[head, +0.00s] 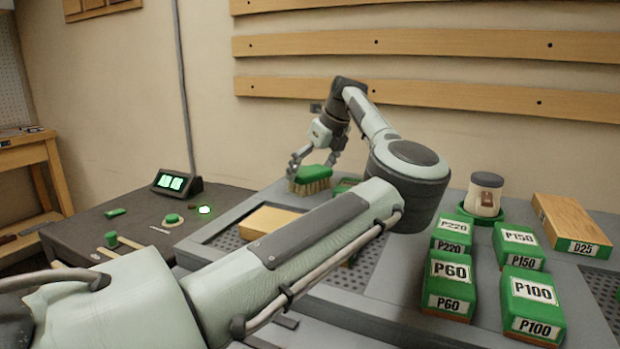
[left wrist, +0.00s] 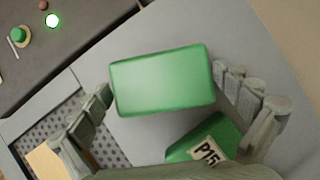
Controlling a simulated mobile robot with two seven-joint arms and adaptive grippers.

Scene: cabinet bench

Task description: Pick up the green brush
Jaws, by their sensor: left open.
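The green brush (head: 312,178) has a green block top and tan bristles. It stands bristles down near the back edge of the grey bench. My left gripper (head: 313,162) is open just above it in the head view. In the left wrist view the brush's green top (left wrist: 163,80) lies between the spread fingers of the left gripper (left wrist: 168,100), with a gap on each side. The bristles are hidden there. My right gripper is not in view.
A green P15-marked block (left wrist: 205,140) lies close to the brush. A perforated panel (left wrist: 62,140) holds a wooden block (head: 268,221).

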